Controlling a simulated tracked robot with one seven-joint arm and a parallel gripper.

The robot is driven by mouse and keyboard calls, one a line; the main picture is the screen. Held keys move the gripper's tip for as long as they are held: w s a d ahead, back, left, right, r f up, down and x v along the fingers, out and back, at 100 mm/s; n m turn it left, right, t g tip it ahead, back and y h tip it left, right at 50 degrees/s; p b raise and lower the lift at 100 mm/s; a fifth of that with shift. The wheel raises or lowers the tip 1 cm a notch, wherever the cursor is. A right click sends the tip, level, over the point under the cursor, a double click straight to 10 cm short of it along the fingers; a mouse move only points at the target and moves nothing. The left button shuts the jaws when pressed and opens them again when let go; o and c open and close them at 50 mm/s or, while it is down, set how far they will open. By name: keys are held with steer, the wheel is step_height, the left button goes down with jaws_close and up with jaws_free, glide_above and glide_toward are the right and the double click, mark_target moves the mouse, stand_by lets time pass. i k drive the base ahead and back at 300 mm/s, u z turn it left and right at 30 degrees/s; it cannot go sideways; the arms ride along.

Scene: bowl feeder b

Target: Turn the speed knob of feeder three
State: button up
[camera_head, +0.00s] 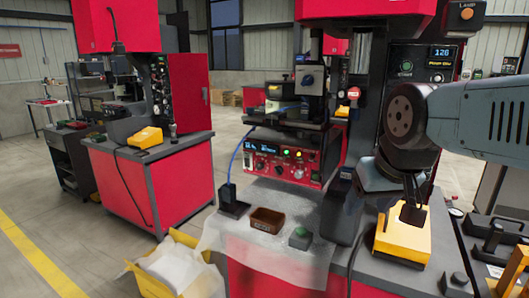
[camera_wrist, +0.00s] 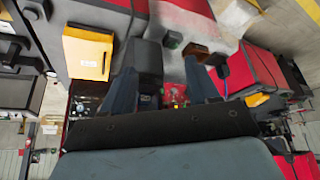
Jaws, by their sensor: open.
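A red control panel (camera_head: 281,162) with a lit blue display, several small knobs and lit buttons sits under the machine in the middle of the head view. Its labels are too small to read, so I cannot tell which knob belongs to feeder three. A dark panel at upper right has a display reading about 126 (camera_head: 439,52) and a green-marked knob (camera_head: 405,67). My gripper (camera_head: 412,208) hangs at the right, in front of a yellow box and apart from both panels. In the wrist view my gripper's fingers (camera_wrist: 172,65) are spread, with nothing visible between them.
The yellow box (camera_head: 402,240) stands below my gripper; it also shows in the wrist view (camera_wrist: 87,52). A brown bin (camera_head: 267,221) and a green-button box (camera_head: 299,238) stand on the bench before the red panel. A yellow crate (camera_head: 150,282) holds white bags at lower left.

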mark_target(260, 165)
steer(key=z, duration=0.9)
steer(key=i, duration=0.1)
steer(key=u, duration=3)
steer(key=k, duration=0.7)
steer(key=z, duration=0.7)
steer(key=i, duration=1)
steer(key=z, duration=0.15)
